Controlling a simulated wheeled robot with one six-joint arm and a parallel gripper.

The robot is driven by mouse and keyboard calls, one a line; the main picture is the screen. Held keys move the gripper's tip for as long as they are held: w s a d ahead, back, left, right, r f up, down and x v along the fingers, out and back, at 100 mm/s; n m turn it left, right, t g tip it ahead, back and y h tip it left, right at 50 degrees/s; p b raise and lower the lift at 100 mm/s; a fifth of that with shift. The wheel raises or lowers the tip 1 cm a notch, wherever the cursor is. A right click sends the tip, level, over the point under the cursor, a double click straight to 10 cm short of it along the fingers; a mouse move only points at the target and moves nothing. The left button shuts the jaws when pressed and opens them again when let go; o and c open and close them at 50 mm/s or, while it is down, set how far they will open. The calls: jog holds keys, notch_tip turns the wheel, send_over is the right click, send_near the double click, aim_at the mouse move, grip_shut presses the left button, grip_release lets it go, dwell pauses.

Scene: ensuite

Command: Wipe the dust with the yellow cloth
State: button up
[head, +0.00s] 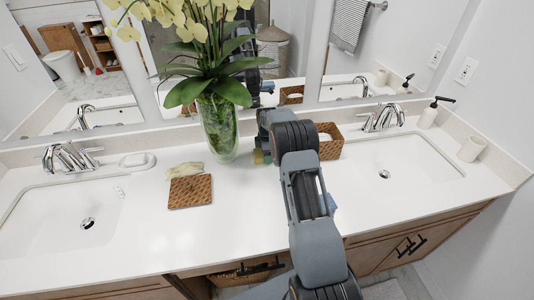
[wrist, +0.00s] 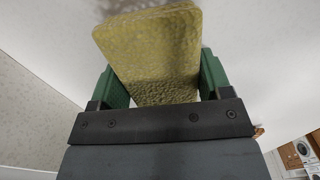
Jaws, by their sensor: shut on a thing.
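The yellow cloth (wrist: 150,45) looks like a thick, textured block in the wrist view. It sits between the green fingers of my gripper (wrist: 163,80), which is shut on it. My arm hides most of the gripper there. I cannot tell whether the cloth touches the counter. I cannot make out any dust in either view.
A glass vase of yellow orchids (head: 220,125) stands close left of my gripper. A woven box (head: 330,148) is close on the right. A woven tray (head: 190,192) lies left of centre. Sinks (head: 65,220) (head: 400,160) flank the counter; mirrors rise behind. The front middle is clear.

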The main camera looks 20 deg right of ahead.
jog(key=shift+d, duration=0.15)
jog(key=shift+s+d, duration=0.2)
jog(key=shift+d, duration=0.65)
jog(key=shift+s+d, duration=0.15)
jog(key=shift+d, duration=0.7)
jog(key=shift+s+d+f+b, duration=0.1)
jog(key=shift+s+d+b, duration=0.15)
jog(key=shift+d, duration=0.95)
jog(key=shift+s+d+r+b, duration=0.1)
jog(key=shift+s+d, duration=0.15)
jog(key=shift+d, duration=0.95)
jog(key=shift+s+d+f+b, duration=0.1)
jog(key=shift+s+d+b, duration=0.15)
jog(key=shift+d, duration=0.95)
jog(key=shift+w+a+b, duration=0.1)
jog(key=shift+w+a, duration=0.15)
jog(key=shift+a, duration=1)
jog(key=shift+w+a+b, duration=0.15)
jog(key=shift+w+a, duration=0.1)
jog(key=shift+a, duration=1.05)
jog(key=shift+w+a+b, duration=0.1)
jog(key=shift+w+a, duration=0.15)
jog(key=shift+a, duration=1)
jog(key=shift+w+a, duration=0.2)
jog(key=shift+a, duration=0.65)
jog(key=shift+w+a, duration=0.15)
jog(key=shift+a, duration=0.7)
jog(key=shift+r+p, duration=1.75)
jog(key=shift+r, duration=1.4)
